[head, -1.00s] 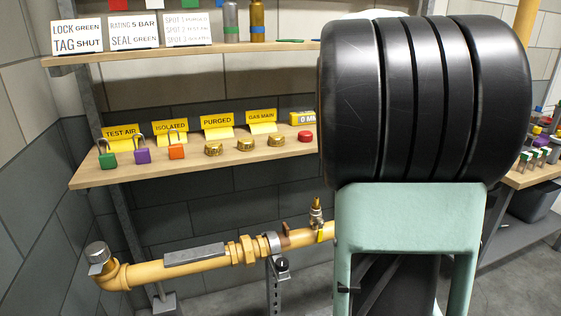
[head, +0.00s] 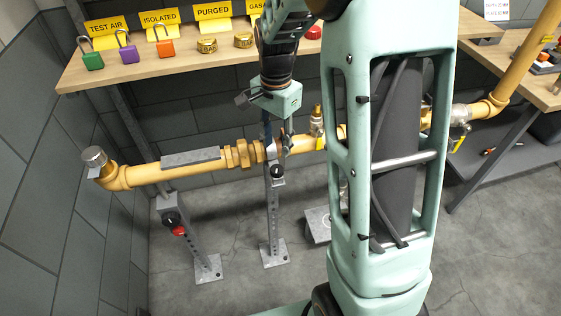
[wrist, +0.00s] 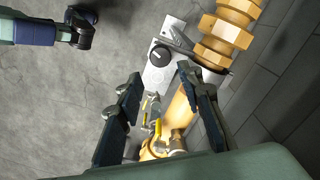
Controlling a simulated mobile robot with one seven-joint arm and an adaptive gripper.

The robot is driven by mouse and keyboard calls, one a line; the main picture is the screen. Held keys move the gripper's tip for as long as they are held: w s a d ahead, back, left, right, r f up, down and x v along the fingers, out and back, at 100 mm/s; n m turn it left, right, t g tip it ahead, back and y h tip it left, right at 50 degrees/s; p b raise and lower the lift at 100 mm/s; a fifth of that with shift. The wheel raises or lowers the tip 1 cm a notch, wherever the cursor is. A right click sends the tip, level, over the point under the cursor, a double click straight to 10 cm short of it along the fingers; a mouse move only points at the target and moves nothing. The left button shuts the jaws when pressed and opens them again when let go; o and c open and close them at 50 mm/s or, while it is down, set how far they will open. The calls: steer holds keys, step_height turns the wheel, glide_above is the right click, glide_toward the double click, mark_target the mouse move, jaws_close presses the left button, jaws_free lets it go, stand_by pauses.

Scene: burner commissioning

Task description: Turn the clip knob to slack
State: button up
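The likely clip knob (head: 277,171) is a round black dial with a white mark, on the grey bracket of the middle pipe stand. In the wrist view the knob (wrist: 160,56) sits on a grey plate beside the brass pipe fittings, ahead of the fingertips. My gripper (head: 278,146) points down at the pipe, just above the knob in the head view. In the wrist view my gripper (wrist: 158,82) has its two dark fingers spread wide with nothing between them touching either one. The fingers partly cover the pipe clamp in the head view.
The yellow pipe (head: 150,175) runs across, with a brass valve (head: 317,120) right of my gripper. Another black knob (head: 171,219) with a red button is on the left stand. A shelf (head: 140,75) with padlocks (head: 128,55) and brass caps is above. Floor in front is clear.

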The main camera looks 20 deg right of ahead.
mark_target(277, 168)
step_height(277, 168, down, 9)
steer(key=shift+f+b, duration=0.2)
steer(key=shift+b, duration=0.15)
steer(key=c, duration=0.9)
